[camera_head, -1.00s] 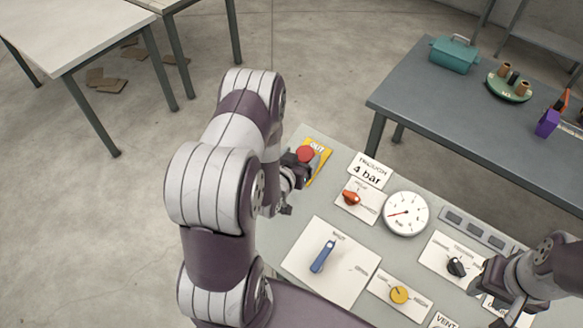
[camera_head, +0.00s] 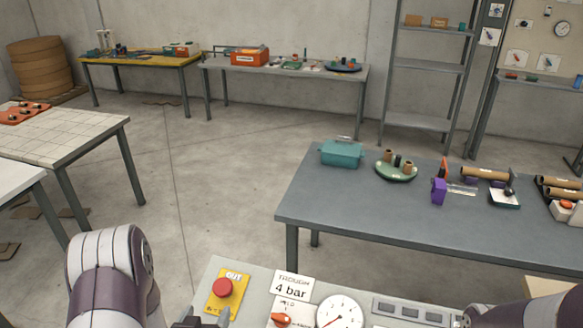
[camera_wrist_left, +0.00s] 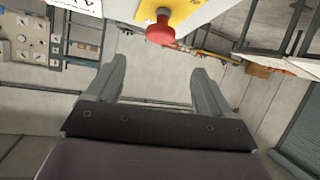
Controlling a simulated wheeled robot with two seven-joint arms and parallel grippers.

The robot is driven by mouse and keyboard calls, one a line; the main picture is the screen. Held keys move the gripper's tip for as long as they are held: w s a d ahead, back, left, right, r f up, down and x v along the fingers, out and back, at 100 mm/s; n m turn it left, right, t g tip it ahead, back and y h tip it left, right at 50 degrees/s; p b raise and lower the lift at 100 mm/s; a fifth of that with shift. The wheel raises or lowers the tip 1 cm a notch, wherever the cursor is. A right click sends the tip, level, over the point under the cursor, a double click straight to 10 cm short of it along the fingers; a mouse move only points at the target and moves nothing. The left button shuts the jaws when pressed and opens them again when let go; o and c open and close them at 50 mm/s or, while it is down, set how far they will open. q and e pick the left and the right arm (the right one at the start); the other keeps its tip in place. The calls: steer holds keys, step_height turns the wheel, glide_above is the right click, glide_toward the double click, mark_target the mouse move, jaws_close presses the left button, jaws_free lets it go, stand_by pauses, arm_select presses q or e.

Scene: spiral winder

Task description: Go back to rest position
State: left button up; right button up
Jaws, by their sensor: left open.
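My left gripper (camera_wrist_left: 160,78) is open and empty in the left wrist view, with its two grey fingers apart. In the head view a tip of it (camera_head: 200,318) shows at the bottom edge, beside the control panel (camera_head: 210,285). The red button (camera_head: 222,288) on its yellow plate is just beyond it; the button also shows in the left wrist view (camera_wrist_left: 160,31), above and apart from the fingers. My right arm shows only as a link at the bottom right of the head view; its gripper is hidden or out of frame.
The panel carries a "4 bar" sign (camera_head: 291,287), an orange knob (camera_head: 282,320) and a gauge (camera_head: 339,314). A dark table (camera_head: 300,205) with a teal box (camera_head: 342,153) stands behind it. Shelves (camera_head: 425,68) and other tables line the back. Floor between is clear.

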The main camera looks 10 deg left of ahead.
arm_select(q)
steer(key=s+f+g, duration=0.3)
steer(key=g, duration=0.1)
steer(key=s+f+g, duration=0.3)
steer(key=f, duration=0.1)
steer(key=shift+s+f+g+h+b, duration=0.2)
steer(key=shift+s+g+h+b, duration=0.15)
steer(key=shift+g+h+b, duration=0.05)
steer(key=d+r+m+g+h+b, duration=0.1)
steer(key=d+r+g+b, duration=0.3)
steer(key=d+r, duration=0.5)
steer(key=shift+s+d+m+b, duration=0.35)
steer(key=shift+d+m, duration=0.3)
steer(key=shift+m, duration=0.25)
steer(key=shift+d, duration=0.1)
